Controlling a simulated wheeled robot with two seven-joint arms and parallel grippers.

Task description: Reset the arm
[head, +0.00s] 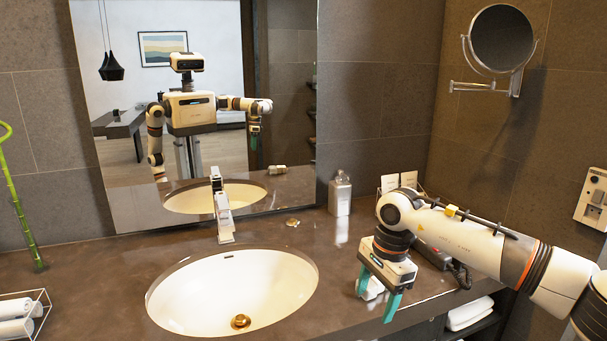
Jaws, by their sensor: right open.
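My right arm (470,245) reaches in from the right edge over the counter. My right gripper (378,294) points down at the counter's right front part, its two teal fingers spread apart. A small white object (370,287) shows between and behind the fingers; it looks ungripped, but I cannot tell whether a finger touches it. My left gripper is not directly in view. The mirror (170,100) shows my reflection with one arm raised and the other hanging down.
The sink basin (215,290) with its faucet (222,205) fills the middle of the counter (110,265). A soap bottle (340,193) stands behind my gripper, and a dark telephone (435,255) sits beside it. A wire rack (40,300) with rolled towels is at left. A round mirror (500,38) juts from the wall.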

